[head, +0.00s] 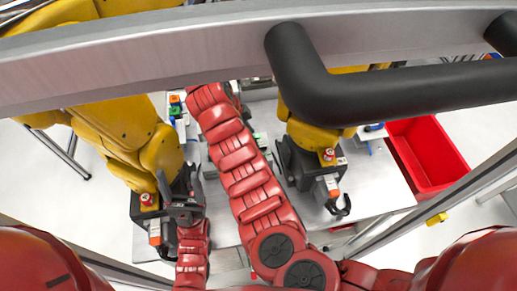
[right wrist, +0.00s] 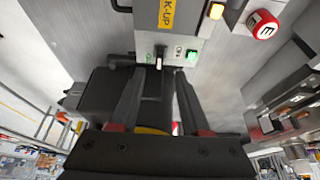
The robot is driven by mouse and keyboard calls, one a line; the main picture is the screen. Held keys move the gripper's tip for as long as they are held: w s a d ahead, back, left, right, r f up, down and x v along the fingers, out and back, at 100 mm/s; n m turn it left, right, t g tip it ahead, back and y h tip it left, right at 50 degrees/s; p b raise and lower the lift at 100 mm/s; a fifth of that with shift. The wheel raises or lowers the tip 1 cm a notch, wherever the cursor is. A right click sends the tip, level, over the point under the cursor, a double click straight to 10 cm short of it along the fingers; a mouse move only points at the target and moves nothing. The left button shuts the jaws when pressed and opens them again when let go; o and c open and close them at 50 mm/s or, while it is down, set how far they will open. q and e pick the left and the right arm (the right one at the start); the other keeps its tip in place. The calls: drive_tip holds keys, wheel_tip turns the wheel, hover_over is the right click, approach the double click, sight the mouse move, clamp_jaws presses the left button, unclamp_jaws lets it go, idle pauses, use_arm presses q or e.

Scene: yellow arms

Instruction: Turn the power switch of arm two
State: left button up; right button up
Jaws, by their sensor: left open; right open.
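In the head view the right gripper is hidden behind the metal beam. My left gripper (head: 180,205) is open, low at the left beside a black box with a red button (head: 146,198). Which yellow arm is arm two I cannot tell.
Yellow arms stand at left (head: 105,130) and right (head: 310,130) on a light table (head: 375,190). A metal beam (head: 170,65) and black handle (head: 390,95) cross the top. A red bin (head: 427,155) is at the right.

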sight(260, 146)
drive_tip(key=b+x, duration=0.1)
drive_tip(key=x, duration=0.3)
drive_tip(key=shift+d+f, duration=0.1)
drive_tip(key=shift+f, duration=0.1)
drive_tip(key=shift+s+d+f, duration=0.1)
drive_tip(key=shift+d+f, duration=0.15)
drive_tip(key=shift+f, duration=0.05)
drive_tip(key=shift+p+x, duration=0.3)
drive_tip(key=shift+x, duration=0.6)
drive_tip(key=shift+a, duration=0.1)
drive_tip(key=shift+c, duration=0.2)
clamp_jaws()
